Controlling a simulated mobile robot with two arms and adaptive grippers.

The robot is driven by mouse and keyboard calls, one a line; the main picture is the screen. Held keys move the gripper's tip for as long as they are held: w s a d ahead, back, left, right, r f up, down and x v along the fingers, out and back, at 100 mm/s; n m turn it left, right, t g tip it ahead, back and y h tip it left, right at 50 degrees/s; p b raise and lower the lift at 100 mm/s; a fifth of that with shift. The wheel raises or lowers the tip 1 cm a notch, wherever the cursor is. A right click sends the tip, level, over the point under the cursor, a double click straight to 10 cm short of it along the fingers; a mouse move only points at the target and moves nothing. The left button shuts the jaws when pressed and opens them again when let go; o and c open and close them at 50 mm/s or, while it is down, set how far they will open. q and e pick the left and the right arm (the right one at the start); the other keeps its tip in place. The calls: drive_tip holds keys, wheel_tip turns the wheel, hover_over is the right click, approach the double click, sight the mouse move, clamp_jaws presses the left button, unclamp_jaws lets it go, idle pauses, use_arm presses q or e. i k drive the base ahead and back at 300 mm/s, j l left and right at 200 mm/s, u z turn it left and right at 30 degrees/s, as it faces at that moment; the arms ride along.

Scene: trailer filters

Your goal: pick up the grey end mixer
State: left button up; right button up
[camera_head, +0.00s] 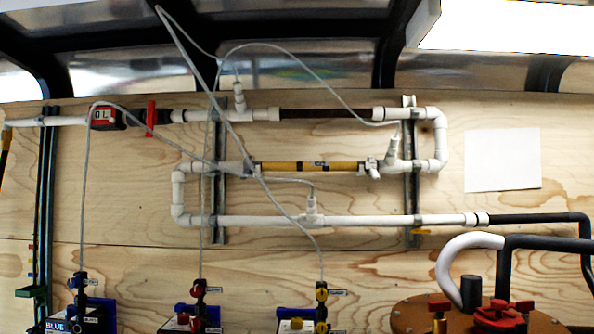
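White pipework runs along a plywood wall (120,195). Its upper run holds a dark brown tube (325,113). Its middle run holds a yellow tube (310,166) with dark bands and greyish fittings at its ends. I cannot tell for certain which piece is the grey end mixer; no loose mixer is clearly visible. Neither of my grippers shows in the head view.
Grey upright rails (411,195) carry the pipes, and thin grey tubes hang across them. Blue pump units (92,312) stand along the bottom. A brown round lid (440,312) with red knobs is at bottom right. White paper (502,160) is on the wall.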

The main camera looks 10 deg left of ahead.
sight(265, 166)
drive_tip(key=i+u, duration=0.4)
drive_tip(key=i, duration=0.6)
